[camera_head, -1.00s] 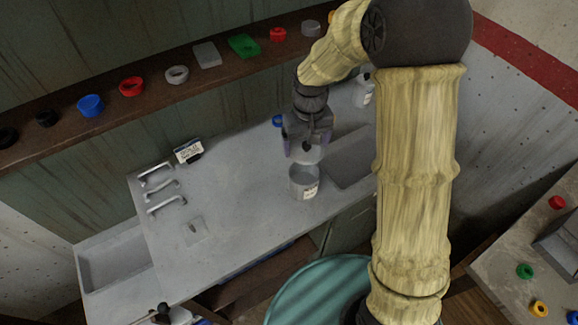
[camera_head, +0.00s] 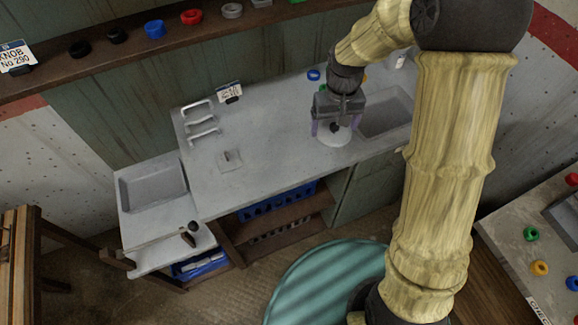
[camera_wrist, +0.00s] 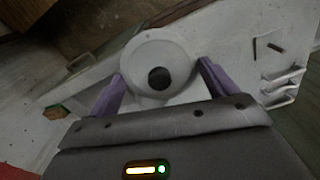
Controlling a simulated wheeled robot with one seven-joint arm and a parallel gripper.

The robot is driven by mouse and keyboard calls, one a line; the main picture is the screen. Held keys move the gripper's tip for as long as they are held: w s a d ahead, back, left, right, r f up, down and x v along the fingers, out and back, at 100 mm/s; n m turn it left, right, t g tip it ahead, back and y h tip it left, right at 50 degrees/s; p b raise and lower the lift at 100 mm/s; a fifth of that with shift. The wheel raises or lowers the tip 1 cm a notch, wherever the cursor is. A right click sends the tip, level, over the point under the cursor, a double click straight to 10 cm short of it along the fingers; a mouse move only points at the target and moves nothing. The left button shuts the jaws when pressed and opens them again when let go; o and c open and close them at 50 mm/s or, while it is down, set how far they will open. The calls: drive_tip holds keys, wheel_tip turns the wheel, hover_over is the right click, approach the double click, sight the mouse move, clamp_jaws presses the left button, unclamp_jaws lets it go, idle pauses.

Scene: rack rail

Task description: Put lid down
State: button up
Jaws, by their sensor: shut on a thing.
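The lid (camera_head: 333,137) is a pale round disc with a dark knob in its middle. It also shows in the wrist view (camera_wrist: 158,52), between the two purple fingers. My gripper (camera_head: 336,126) is shut on the lid, with one finger at each side of its rim, above the grey counter (camera_head: 270,130). The gripper also shows in the wrist view (camera_wrist: 160,70). The container seen under the gripper earlier is not visible. I cannot tell whether the lid hides it or touches it.
A basin (camera_head: 385,112) is sunk into the counter to the right of the lid. Handles (camera_head: 203,133), a label card (camera_head: 229,92) and a small square plate (camera_head: 230,160) are at the left. The counter middle is clear.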

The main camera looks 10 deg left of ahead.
drive_tip(key=shift+s+f, duration=0.1)
drive_tip(key=shift+s, duration=0.3)
drive_tip(key=d+f+m, duration=0.2)
drive_tip(key=d+f, duration=0.5)
drive_tip(key=f, duration=0.3)
drive_tip(key=w+d+f+m, duration=0.1)
drive_tip(key=d+f+m, duration=0.1)
drive_tip(key=d+f, duration=0.4)
wheel_tip(320, 180, down, 5)
drive_tip(key=shift+w+d, duration=0.3)
drive_tip(key=shift+d, duration=0.05)
drive_tip(key=shift+d, duration=0.1)
